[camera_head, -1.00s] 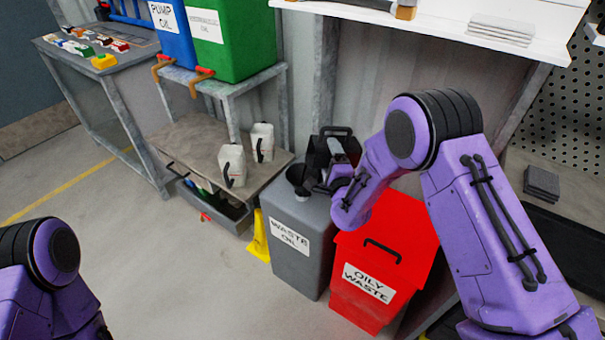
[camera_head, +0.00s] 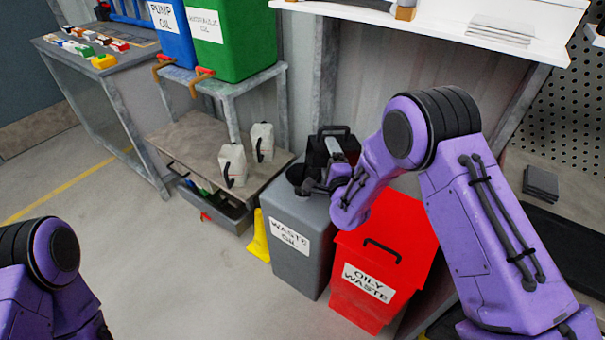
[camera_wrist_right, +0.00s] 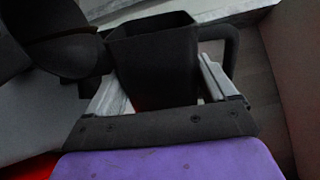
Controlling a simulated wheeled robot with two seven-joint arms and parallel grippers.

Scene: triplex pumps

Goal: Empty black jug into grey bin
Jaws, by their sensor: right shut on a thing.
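The grey bin (camera_head: 284,263), labelled "WASTE OIL", stands on the floor in the middle of the head view. A dark funnel-like opening (camera_head: 296,173) is on its top. The black jug (camera_head: 319,152) is above the bin's back right part, its handle showing uppermost, so it looks tilted. My right gripper (camera_wrist_right: 160,88) is shut on the jug's body in the wrist view, with one finger between body and handle. The jug (camera_wrist_right: 150,48) fills the space between the fingers. Its contents cannot be seen. My left gripper is outside the view; only my left arm shows.
A red "OILY WASTE" bin (camera_head: 378,255) stands right of the grey bin. Two white jugs (camera_head: 232,165) stand on a low bench at left. Blue and green containers (camera_head: 233,40) sit on a stand behind. A white shelf (camera_head: 450,28) overhangs at upper right.

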